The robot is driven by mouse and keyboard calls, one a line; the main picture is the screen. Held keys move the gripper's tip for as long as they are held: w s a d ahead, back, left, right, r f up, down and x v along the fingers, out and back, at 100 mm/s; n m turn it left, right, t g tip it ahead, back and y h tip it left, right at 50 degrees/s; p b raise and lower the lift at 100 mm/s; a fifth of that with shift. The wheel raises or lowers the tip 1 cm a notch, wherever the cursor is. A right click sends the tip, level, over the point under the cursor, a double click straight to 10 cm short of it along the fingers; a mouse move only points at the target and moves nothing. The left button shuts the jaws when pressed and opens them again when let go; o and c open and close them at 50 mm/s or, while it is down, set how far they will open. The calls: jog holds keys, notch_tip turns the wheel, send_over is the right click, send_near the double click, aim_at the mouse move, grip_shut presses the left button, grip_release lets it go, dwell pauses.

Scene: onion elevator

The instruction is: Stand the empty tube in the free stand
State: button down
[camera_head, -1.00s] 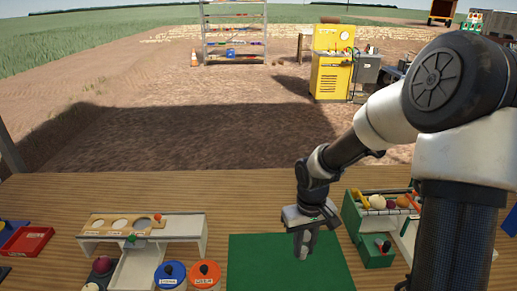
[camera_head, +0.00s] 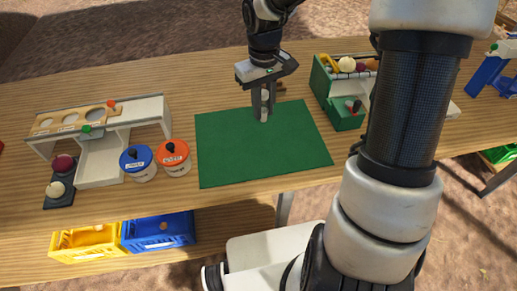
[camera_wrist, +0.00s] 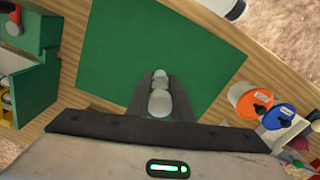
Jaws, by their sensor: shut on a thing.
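My gripper (camera_head: 264,110) is shut on a pale, whitish tube (camera_head: 265,103), which stands roughly upright between the fingers over the far part of the green mat (camera_head: 225,160). In the wrist view the tube (camera_wrist: 161,100) shows from above, between the dark fingers, with rounded pale parts. I cannot tell whether its lower end touches the mat. I cannot tell for sure which thing is the free stand. A white bench-like frame (camera_head: 155,108) with a wooden top plate (camera_head: 75,120) with round holes stands at the left.
Blue-lidded (camera_head: 136,160) and orange-lidded (camera_head: 173,152) pots stand left of the mat. A black holder (camera_head: 58,194) bears a maroon and a cream ball. A green box (camera_head: 340,112) with several items is at the right. Yellow (camera_head: 85,243) and blue (camera_head: 160,230) crates sit below. Most of the mat is clear.

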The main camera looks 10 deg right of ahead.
jog(key=shift+w+a+f+n+b, duration=0.2)
jog(key=shift+f+n+b, duration=0.2)
jog(key=shift+f+b, duration=0.35)
jog(key=shift+f, duration=0.4)
notch_tip(320, 180, down, 9)
jog(key=shift+r+b, duration=0.1)
jog(key=shift+b, duration=1.1)
jog(key=shift+f, duration=0.2)
jog(key=shift+f, duration=0.1)
jog(key=c, duration=1.6)
grip_release()
